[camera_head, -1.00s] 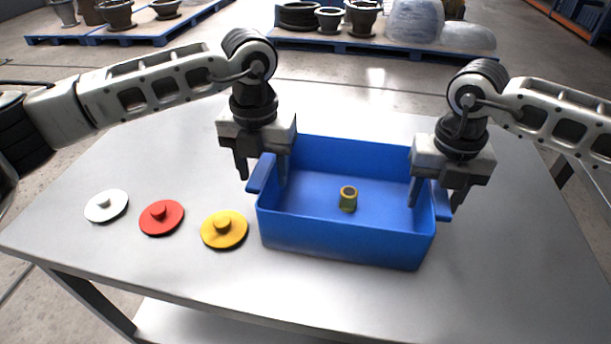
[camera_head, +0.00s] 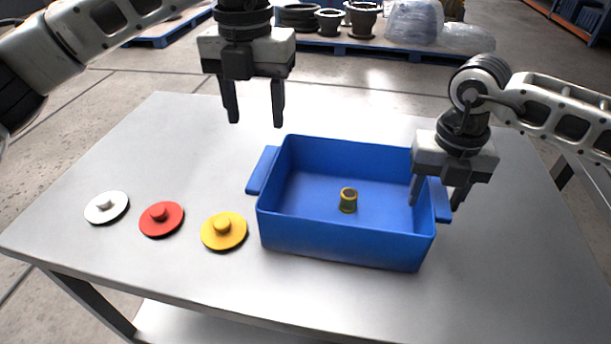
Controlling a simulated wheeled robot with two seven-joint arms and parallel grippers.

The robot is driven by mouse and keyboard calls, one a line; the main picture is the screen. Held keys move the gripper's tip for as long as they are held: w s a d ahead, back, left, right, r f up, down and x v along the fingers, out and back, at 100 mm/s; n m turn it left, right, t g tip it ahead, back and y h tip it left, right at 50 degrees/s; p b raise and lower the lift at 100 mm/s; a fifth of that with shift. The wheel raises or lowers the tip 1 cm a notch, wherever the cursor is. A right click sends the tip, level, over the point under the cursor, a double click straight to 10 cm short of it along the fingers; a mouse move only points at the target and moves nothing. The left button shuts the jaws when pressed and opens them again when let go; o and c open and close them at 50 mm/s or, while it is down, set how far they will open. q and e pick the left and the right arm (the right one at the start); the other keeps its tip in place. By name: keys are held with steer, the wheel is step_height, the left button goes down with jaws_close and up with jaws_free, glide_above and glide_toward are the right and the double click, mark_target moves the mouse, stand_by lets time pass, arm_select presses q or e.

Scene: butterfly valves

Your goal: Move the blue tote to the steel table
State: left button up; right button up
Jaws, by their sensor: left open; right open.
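The blue tote (camera_head: 345,245) sits on the grey steel-looking table (camera_head: 150,145), right of the table's middle. A small yellow-green ring-shaped part (camera_head: 348,200) stands inside it on the floor. My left gripper (camera_head: 255,118) is open and empty, raised above and behind the tote's left handle (camera_head: 262,170), apart from it. My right gripper (camera_head: 436,198) is open at the tote's right handle (camera_head: 440,200), one finger inside the tote wall and one outside. Whether its fingers touch the handle I cannot tell.
A white disc (camera_head: 106,207), a red disc (camera_head: 161,218) and a yellow disc (camera_head: 223,230), each with a knob, lie left of the tote. The table's back left and front right are clear. A blue pallet (camera_head: 345,46) with goods stands on the floor behind.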

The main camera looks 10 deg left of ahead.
step_height(320, 180, up, 11)
stand_by(0.3)
stand_by(0.5)
